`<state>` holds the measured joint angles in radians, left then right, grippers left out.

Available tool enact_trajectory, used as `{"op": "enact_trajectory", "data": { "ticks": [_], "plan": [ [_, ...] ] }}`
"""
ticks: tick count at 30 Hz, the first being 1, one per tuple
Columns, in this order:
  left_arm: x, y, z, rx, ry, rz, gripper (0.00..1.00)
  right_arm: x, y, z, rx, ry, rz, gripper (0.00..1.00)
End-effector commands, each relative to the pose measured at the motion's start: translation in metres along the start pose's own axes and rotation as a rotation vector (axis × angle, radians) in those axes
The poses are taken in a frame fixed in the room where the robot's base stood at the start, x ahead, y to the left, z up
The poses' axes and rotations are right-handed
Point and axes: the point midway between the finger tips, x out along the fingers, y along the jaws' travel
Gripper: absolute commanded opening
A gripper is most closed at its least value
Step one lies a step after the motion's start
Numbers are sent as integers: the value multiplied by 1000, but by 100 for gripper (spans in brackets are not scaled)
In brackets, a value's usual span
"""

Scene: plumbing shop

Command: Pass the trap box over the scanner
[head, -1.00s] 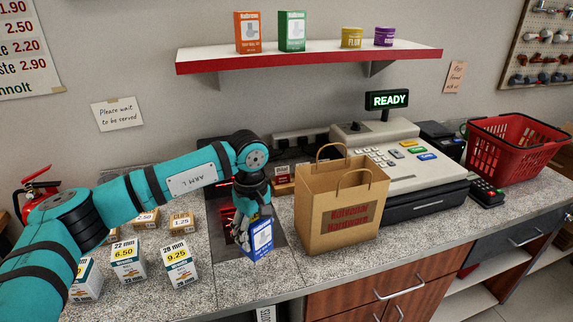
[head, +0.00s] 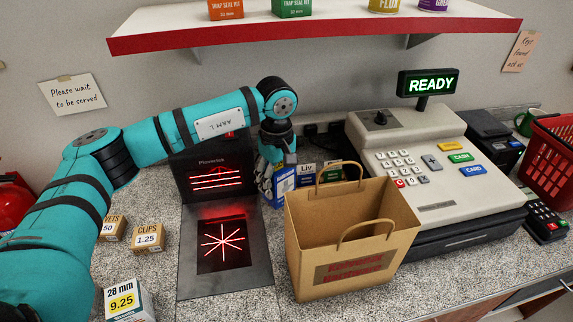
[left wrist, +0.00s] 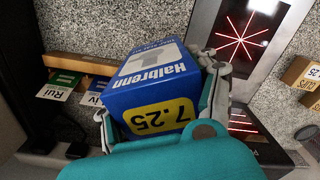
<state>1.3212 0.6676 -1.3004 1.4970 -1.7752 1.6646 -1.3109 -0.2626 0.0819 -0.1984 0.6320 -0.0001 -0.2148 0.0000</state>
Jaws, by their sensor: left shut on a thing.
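My left gripper (head: 272,177) is shut on the blue and white trap box (head: 284,188), behind the paper bag's left side and just right of the scanner's upright part. In the left wrist view the trap box (left wrist: 155,82) sits between the two fingers, with a yellow 7.25 label facing the camera. The scanner (head: 193,278) has a flat plate with a red star of lines on its glass and an upright part with red lines. The box is to the right of the glass, not above it. My right gripper is not in view.
A brown paper bag (head: 345,245) stands open right of the scanner. The till (head: 440,165) behind it has a display (head: 428,84) reading READY. Small priced boxes (head: 148,238) stand left of the scanner. A shelf (head: 300,33) hangs above.

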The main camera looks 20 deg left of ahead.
Motion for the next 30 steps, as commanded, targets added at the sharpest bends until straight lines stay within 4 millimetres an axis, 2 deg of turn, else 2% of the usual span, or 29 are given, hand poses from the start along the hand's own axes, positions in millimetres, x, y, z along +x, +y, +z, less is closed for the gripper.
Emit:
{"op": "enact_trajectory", "data": {
  "ticks": [7, 11, 14, 22, 26, 30],
  "plan": [
    [7, -19, -17, -4, 0, -2, 20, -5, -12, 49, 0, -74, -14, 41],
    [13, -33, -30, -3, 0, -1, 20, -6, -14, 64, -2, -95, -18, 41],
    [17, -45, -40, -3, 0, -2, 20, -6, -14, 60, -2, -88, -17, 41],
    [25, -77, -69, -4, 1, -1, 20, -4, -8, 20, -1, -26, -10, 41],
    [28, -92, -82, -4, 1, -1, 20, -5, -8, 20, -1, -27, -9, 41],
    [30, -108, -91, -1, -1, 0, 20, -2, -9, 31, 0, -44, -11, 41]
  ]
}}
